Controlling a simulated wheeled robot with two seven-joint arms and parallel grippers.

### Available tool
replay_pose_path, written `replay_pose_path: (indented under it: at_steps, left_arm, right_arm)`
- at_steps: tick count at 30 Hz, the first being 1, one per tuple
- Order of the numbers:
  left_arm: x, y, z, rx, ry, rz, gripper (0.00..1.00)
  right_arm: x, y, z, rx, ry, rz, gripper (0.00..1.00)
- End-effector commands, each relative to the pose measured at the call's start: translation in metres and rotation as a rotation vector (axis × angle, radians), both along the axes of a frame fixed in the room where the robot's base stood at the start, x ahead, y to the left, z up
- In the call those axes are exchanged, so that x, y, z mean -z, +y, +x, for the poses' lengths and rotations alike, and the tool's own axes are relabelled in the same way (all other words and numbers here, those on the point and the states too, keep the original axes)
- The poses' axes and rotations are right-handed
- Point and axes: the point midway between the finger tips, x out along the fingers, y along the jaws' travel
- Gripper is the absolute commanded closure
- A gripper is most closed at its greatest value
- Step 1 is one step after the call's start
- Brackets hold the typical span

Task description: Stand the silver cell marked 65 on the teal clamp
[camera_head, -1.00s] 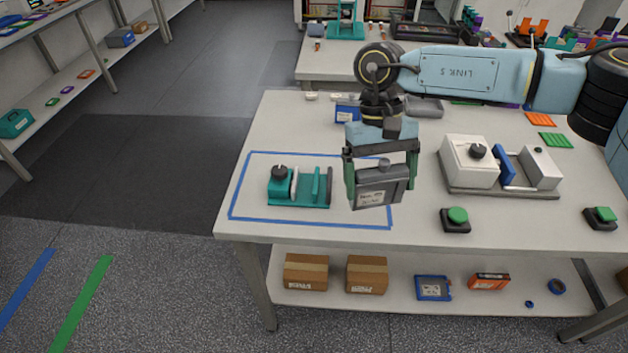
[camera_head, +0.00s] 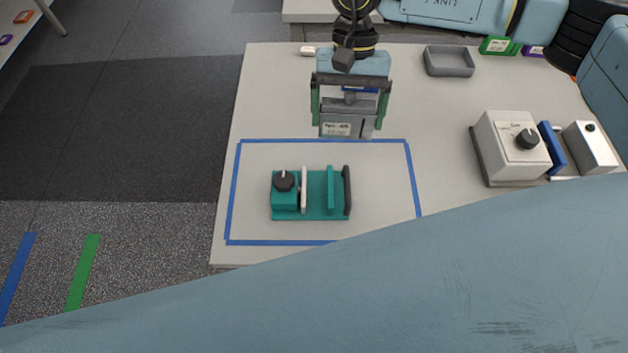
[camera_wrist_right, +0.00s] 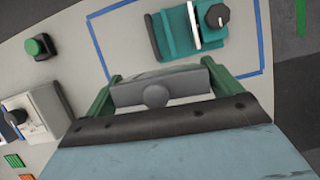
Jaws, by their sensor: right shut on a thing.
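The teal clamp (camera_head: 317,211) stands inside the blue tape outline on the table, with a black knob on its left end and upright plates beside it. It also shows in the right wrist view (camera_wrist_right: 180,45). My right gripper (camera_head: 349,112) is shut on a silver-grey cell (camera_head: 362,127) with a white label, too small to read. It holds the cell upright, behind the clamp and a little to its right, apart from it. In the right wrist view the cell (camera_wrist_right: 150,90) sits between the green fingers. My left gripper is not in view.
A white device with a black knob and blue plate (camera_head: 512,150) stands on the right of the table. A grey tray (camera_head: 449,62) lies at the back. A large pale blue arm link of mine covers the lower right.

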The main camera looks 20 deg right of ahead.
Motion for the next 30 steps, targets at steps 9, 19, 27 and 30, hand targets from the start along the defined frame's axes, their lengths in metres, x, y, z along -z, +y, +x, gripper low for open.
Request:
replay_pose_path:
  at_steps: [9, 19, 27, 30]
  left_arm:
    - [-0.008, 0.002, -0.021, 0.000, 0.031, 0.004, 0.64]
    - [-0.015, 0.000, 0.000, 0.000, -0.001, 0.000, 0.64]
    - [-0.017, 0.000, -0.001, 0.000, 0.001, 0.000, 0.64]
    - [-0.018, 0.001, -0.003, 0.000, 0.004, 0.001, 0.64]
  right_arm:
    - [0.022, 0.044, -0.033, 0.619, 0.003, 0.005, 0.43]
    - [0.017, 0.067, -0.047, 1.220, 0.000, 0.005, 0.43]
    - [0.011, 0.071, -0.049, 1.477, -0.001, 0.002, 0.43]
    - [0.019, 0.071, -0.050, 1.505, 0.002, -0.002, 0.43]
